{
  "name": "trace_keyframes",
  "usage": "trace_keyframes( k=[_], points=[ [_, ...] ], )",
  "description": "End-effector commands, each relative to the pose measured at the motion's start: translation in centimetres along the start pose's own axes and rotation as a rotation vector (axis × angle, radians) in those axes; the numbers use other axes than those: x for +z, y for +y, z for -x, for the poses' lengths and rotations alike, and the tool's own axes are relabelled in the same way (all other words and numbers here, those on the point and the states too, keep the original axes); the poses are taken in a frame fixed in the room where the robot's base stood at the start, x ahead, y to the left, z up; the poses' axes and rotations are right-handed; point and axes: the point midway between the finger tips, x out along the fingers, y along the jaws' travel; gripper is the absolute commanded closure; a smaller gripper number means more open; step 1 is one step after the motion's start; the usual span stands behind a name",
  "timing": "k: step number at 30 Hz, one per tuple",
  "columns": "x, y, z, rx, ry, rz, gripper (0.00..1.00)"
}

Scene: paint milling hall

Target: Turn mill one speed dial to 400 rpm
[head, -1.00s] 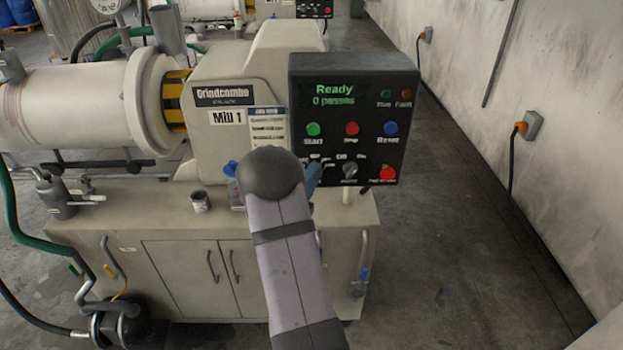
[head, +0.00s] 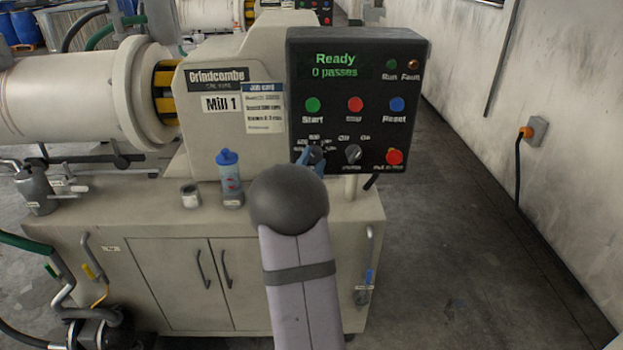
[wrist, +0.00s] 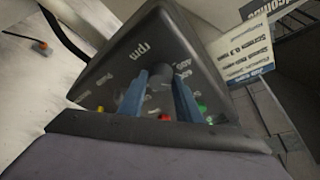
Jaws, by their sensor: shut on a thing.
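The mill one control box (head: 345,205) shows "Ready, 0 passes" on its green display (head: 335,66). Its speed dial (head: 316,154) is a small dark knob at the lower left of the panel, with small numbers around it. My gripper (head: 311,158) has its blue fingers at this dial and is shut on it. In the wrist view, the two fingers of my gripper (wrist: 160,78) reach the panel near an "rpm" mark and small numbers. The fingers mostly hide the knob, and I cannot tell which number it points to.
A grey switch (head: 353,154) and a red button (head: 394,157) sit right of the dial. Start (head: 312,104), stop (head: 354,103) and reset (head: 397,104) buttons are above. A blue-capped bottle (head: 230,180) and a small tin (head: 190,195) stand on the cabinet (head: 150,232) to the left.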

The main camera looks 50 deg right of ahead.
Motion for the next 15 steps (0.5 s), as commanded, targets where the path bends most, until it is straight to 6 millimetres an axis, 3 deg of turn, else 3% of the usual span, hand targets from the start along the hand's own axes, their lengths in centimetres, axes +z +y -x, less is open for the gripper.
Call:
trace_keyframes(
  k=[1,15],
  points=[
    [0.41,0.77,0.21,-0.017,0.002,0.042,0.92],
    [0.17,1.1,0.11,-0.185,0.001,0.453,0.92]
  ],
)
